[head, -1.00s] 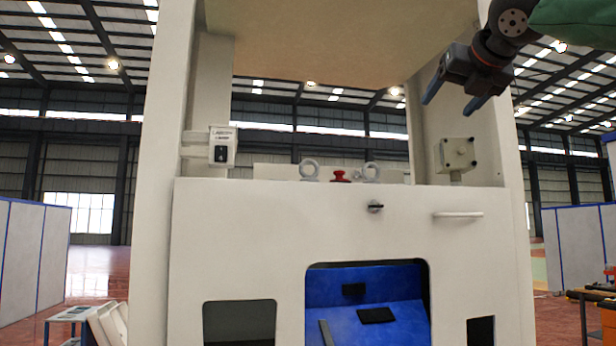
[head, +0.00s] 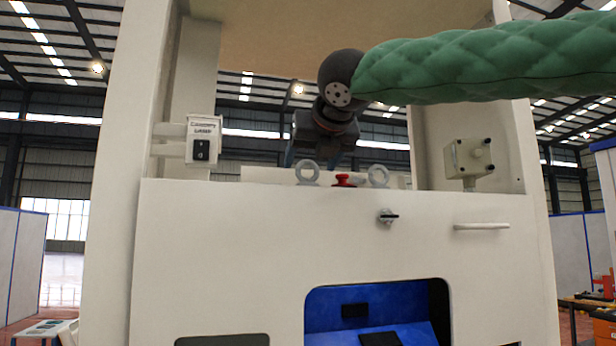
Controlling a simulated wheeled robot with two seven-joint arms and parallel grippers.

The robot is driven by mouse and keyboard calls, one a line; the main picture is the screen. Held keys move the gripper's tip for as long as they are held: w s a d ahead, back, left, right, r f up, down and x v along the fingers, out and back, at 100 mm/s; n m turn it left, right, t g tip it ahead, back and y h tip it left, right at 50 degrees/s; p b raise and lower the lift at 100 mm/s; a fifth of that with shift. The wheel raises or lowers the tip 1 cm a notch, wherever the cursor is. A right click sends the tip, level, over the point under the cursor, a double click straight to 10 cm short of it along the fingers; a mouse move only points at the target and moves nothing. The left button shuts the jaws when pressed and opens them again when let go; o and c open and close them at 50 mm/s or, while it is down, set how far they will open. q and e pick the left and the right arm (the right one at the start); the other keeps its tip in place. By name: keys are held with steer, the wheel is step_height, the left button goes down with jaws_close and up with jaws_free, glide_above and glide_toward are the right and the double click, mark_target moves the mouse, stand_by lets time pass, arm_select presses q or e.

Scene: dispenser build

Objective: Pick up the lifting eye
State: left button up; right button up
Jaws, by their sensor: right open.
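Two grey ring-shaped lifting eyes stand upright on top of the white machine cabinet (head: 240,250). The left lifting eye (head: 298,172) and the right lifting eye (head: 387,175) have a red knob (head: 343,180) between them. My right gripper (head: 313,158) is open, pointing down just above and behind the left lifting eye. A blue finger shows to the left of the ring. Whether the gripper touches the ring cannot be told. My left gripper is not in view.
A grey switch box (head: 203,140) is on the left post and a beige junction box (head: 467,160) stands on the right. A beige panel (head: 310,40) hangs overhead between the posts. The cabinet front has a black knob (head: 387,216) and a white handle (head: 482,226).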

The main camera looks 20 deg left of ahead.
steer(key=p+x, duration=0.1)
steer(key=x, duration=0.2)
steer(key=shift+w+a+p, duration=0.2)
steer(key=shift+w+p, duration=0.05)
steer(key=shift+p, duration=0.1)
steer(key=shift+w+a+f+p, duration=0.3)
steer(key=shift+w, duration=0.2)
steer(key=shift+w+a+f, duration=0.2)
steer(key=shift+w+f, duration=0.05)
steer(key=shift+w, duration=0.1)
steer(key=shift+s+d, duration=0.1)
steer(key=c, duration=1.1)
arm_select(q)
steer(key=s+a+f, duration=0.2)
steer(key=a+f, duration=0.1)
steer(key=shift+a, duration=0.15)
arm_select(e)
steer(key=shift+c, duration=0.3)
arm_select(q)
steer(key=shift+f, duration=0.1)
arm_select(e)
steer(key=shift+r, duration=0.15)
